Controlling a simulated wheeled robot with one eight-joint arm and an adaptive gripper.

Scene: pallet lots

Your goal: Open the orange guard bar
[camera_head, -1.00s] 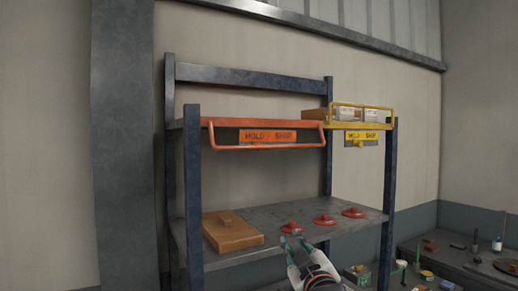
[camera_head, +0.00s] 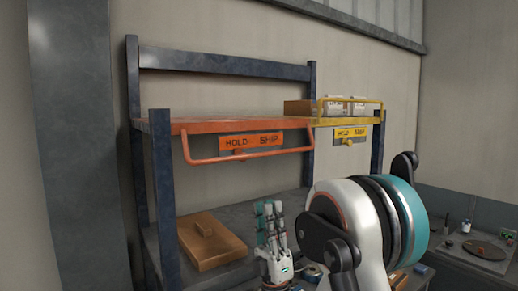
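The orange guard bar (camera_head: 235,158) is a thin U-shaped rail at the front of the orange upper shelf section (camera_head: 218,122). It hangs below the shelf edge, in front of an orange HOLD/SHIP sign (camera_head: 252,140). A small orange knob shows under the sign near HOLD. My gripper (camera_head: 269,206) is below the bar, its fingers pointing up and apart from the bar. Nothing shows between the fingers, but they overlap in this view, so their opening is unclear. My white and teal arm hides the right part of the lower shelf.
A yellow guard bar (camera_head: 350,101) stands raised around boxes (camera_head: 334,107) on the yellow section, with a HOLD/SHIP sign (camera_head: 349,134) below. Dark blue posts (camera_head: 161,200) frame the rack. A side bench stands right.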

